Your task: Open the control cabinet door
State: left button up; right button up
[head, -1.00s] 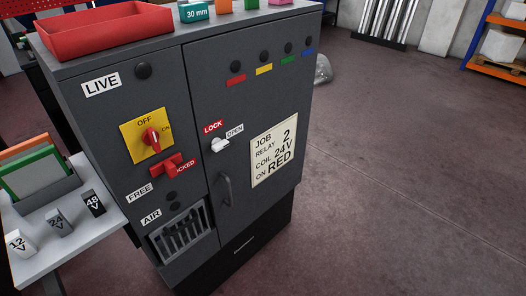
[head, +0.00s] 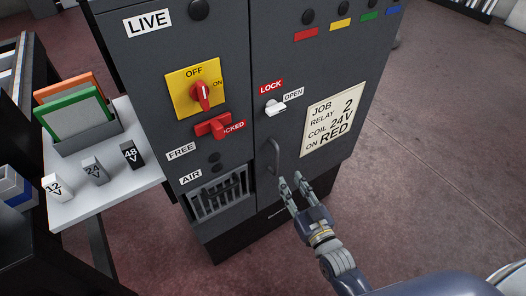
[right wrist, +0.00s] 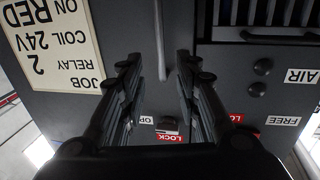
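The grey cabinet door (head: 330,75) is closed in the head view. Its dark bar handle (head: 272,157) stands upright near the door's left edge. My right gripper (head: 290,182) is open, just below and right of the handle. In the right wrist view, which is upside down, the handle (right wrist: 161,40) shows between the two spread fingers (right wrist: 157,65); no grip on it shows. A white knob (head: 276,108) sits above the handle beside the LOCK and OPEN labels; its exact setting is hard to tell. My left gripper is out of view.
Left of the door are a red rotary switch (head: 201,95) on a yellow plate, a red slider (head: 213,126) partly covering its LOCKED label, and an air grille (head: 217,193). A white side table (head: 130,180) holds voltage blocks. Floor right of the cabinet is clear.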

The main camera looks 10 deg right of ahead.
aim_at(278, 158)
jog(key=w, duration=0.3)
jog(key=w+a, duration=0.1)
jog(key=w, duration=0.6)
jog(key=shift+w+a+r, duration=0.4)
grip_shut()
